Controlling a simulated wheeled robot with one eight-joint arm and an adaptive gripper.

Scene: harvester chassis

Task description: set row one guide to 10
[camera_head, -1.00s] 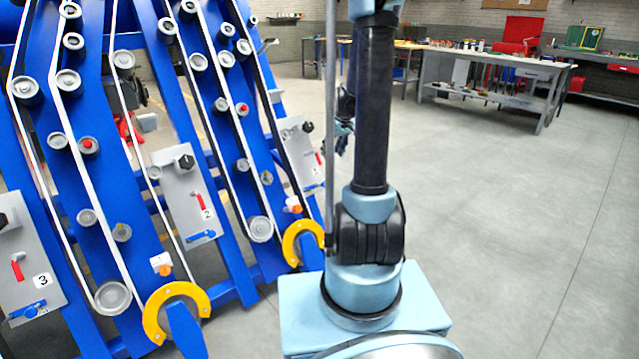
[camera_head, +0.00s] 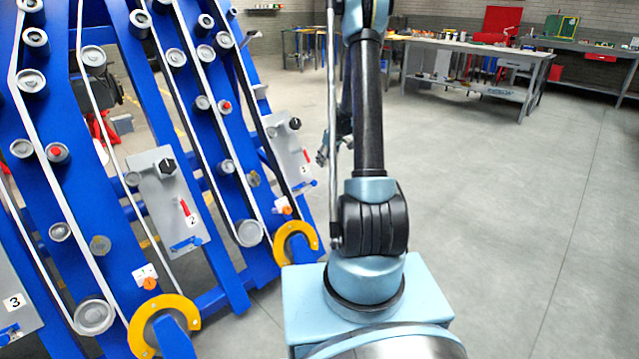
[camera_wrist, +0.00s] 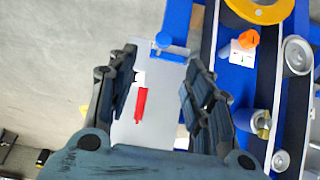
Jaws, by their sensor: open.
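My gripper is open and empty. The red lever (camera_wrist: 140,105) and blue latch (camera_wrist: 172,47) appear between and beyond its fingers.
Belts and rollers run up the blue beams. Workbenches (camera_head: 475,65) stand far back. The floor (camera_head: 500,200) at right is clear.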

